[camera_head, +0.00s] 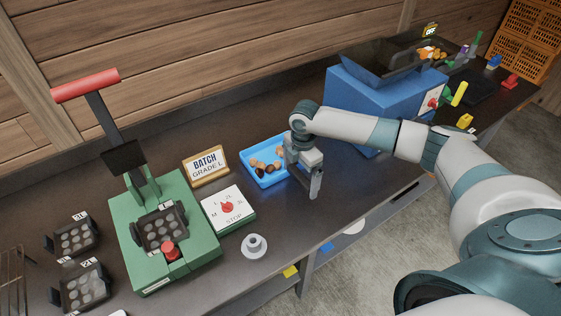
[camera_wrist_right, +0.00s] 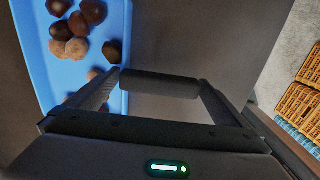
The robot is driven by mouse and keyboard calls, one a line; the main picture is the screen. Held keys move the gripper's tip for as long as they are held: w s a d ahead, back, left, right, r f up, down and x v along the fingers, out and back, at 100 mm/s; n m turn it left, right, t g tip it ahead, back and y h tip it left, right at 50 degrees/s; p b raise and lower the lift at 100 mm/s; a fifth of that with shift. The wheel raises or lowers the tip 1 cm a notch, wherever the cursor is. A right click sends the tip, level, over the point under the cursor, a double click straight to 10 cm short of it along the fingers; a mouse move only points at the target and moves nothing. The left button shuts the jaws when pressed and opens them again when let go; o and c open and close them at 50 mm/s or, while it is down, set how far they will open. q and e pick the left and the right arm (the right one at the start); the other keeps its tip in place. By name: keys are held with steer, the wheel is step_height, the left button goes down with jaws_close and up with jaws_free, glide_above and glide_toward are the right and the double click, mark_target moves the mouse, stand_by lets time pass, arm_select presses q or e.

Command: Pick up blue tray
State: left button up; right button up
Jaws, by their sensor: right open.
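The blue tray (camera_head: 254,178) lies on the dark bench in the head view, with several brown and pale chestnuts in it. It also shows in the right wrist view (camera_wrist_right: 38,62) at the left, with its long edge running down beside my gripper. My right gripper (camera_head: 315,186) is open and points down at the tray's right side, and part of the arm hides the tray's right end. In the wrist view the gripper (camera_wrist_right: 158,90) has one finger overlapping the tray's edge; whether it touches cannot be told. My left gripper is not in view.
A green press with a red handle (camera_head: 84,85) stands at the left. A blue machine (camera_head: 372,94) stands behind my right arm.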

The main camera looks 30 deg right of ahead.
steer(key=shift+c, duration=0.3)
steer(key=c, duration=1.2)
steer(key=shift+o, duration=0.2)
steer(key=shift+r, duration=0.1)
